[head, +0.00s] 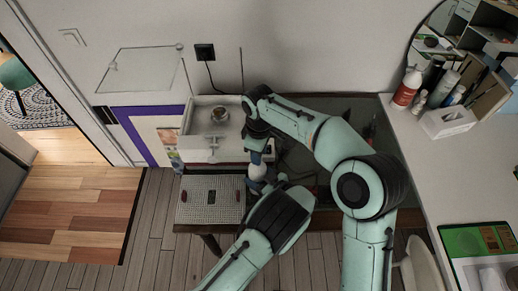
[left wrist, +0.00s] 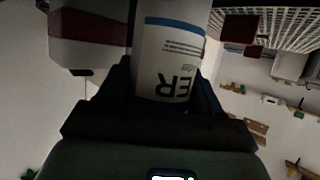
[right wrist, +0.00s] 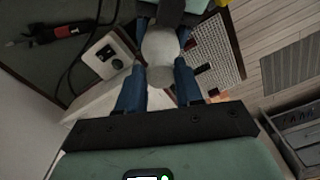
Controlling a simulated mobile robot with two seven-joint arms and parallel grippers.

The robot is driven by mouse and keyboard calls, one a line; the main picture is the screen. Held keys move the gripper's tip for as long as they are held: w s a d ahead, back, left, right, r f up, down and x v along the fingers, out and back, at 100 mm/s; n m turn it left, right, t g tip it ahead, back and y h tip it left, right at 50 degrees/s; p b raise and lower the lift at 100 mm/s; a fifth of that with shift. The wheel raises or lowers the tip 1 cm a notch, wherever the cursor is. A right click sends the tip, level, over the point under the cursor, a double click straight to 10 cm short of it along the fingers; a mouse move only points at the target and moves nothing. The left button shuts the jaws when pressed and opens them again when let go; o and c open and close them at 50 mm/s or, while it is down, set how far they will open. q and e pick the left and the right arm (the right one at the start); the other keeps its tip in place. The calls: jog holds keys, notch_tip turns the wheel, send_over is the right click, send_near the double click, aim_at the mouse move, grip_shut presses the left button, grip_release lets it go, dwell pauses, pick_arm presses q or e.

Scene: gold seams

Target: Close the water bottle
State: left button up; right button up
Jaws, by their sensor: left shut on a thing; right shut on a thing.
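The water bottle (head: 258,171) is upright between my two grippers in the head view, mostly covered by them. My left gripper (head: 257,186) is shut on its body from below. In the left wrist view the bottle's white label (left wrist: 168,55), with a blue band and the letters "ER", fills the space between the fingers. My right gripper (head: 257,150) comes from above, its blue fingers shut around the bottle's pale round top (right wrist: 160,48). I take this top to be the cap. The fingers hide where cap and neck meet, so how they sit together cannot be told.
A perforated grey panel (head: 224,190) lies nearer. A red and black tool (right wrist: 62,33) lies on the dark surface. The right counter holds a tissue box (head: 447,122) and several bottles.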

jog(key=shift+f, duration=0.7)
dwell(0.5)
jog(key=m, duration=0.6)
jog(key=shift+s+a+m, duration=0.15)
jog(key=shift+m, duration=0.25)
jog(key=m, duration=0.7)
jog(key=shift+a, duration=0.15)
jog(key=m, duration=0.7)
jog(key=shift+a, duration=0.15)
jog(key=m, duration=0.4)
jog(key=shift+m, duration=0.4)
jog(key=m, duration=0.3)
jog(key=shift+w+m, duration=0.2)
jog(key=shift+m, duration=0.2)
jog(key=o, duration=1)
